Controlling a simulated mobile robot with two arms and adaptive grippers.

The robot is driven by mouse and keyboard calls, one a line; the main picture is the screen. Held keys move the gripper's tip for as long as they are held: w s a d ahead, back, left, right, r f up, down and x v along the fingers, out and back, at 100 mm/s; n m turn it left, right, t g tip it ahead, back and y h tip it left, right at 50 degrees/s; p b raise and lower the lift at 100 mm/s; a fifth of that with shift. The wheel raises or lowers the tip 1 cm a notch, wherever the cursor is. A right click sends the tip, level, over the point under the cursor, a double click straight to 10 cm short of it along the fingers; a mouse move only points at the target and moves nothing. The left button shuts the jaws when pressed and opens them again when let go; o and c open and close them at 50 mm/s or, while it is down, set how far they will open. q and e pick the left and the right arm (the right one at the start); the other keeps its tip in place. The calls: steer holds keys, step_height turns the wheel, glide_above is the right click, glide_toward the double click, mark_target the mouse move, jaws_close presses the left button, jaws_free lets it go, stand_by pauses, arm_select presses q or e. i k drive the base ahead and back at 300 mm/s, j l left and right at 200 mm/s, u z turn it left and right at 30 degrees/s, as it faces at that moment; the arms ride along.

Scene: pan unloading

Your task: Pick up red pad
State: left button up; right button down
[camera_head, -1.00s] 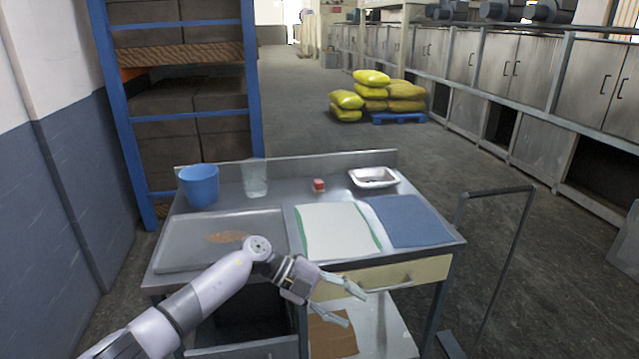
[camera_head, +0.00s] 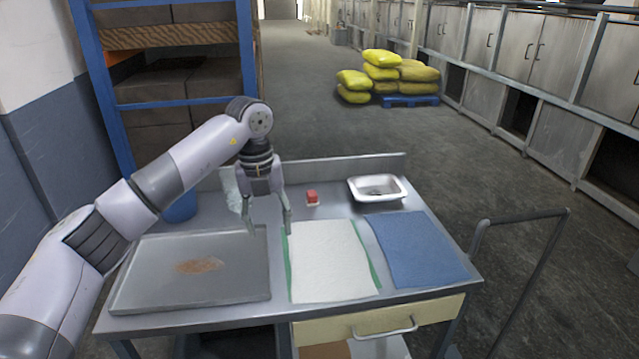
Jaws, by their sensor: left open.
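The red pad (camera_head: 312,196) is a small red block with a pale underside. It lies on the metal table near the back middle, between the glass and the white dish. My left gripper (camera_head: 270,230) is open and empty, fingers pointing down, above the table just left of the red pad and apart from it. My left arm comes in from the left and passes over the left part of the table. My right gripper is not in view.
A tray (camera_head: 140,290) with a brown stain lies front left. A white cloth (camera_head: 328,262) and a blue cloth (camera_head: 420,250) lie front right. A white dish (camera_head: 377,189) stands back right. A blue cup (camera_head: 181,207) and a clear glass (camera_head: 233,190) are partly behind my arm.

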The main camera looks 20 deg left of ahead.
mark_target(312, 198)
steer(key=i, duration=1.2)
